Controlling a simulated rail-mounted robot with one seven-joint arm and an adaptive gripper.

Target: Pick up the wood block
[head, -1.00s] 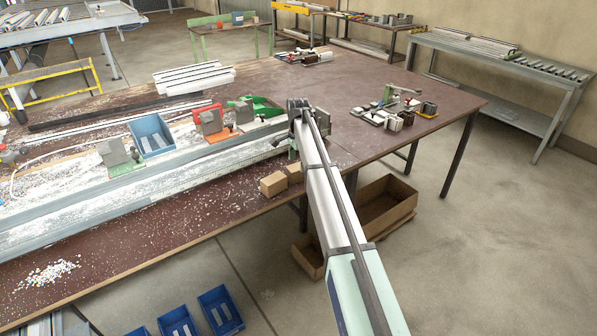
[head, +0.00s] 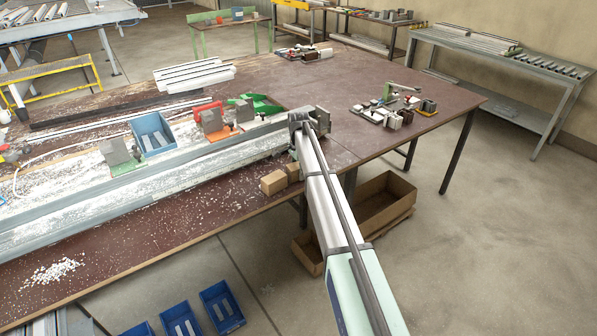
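A tan wood block (head: 273,183) lies near the front edge of the brown bench, in front of the long metal profile. A second tan block (head: 292,172) sits right behind it and is partly hidden by my arm. My gripper (head: 312,121) is at the far end of my arm, over the bench by the right end of the profile. It is beyond and to the right of the blocks, apart from them. The gripper is small and seen from behind, so its fingers cannot be made out clearly.
The long metal profile (head: 160,183) runs along the bench with clamps and a blue bin (head: 152,133) behind it. White chips litter the left side. Fixtures (head: 398,108) stand on the right, with bare bench (head: 355,75) behind. A cardboard box (head: 385,205) is below the front edge.

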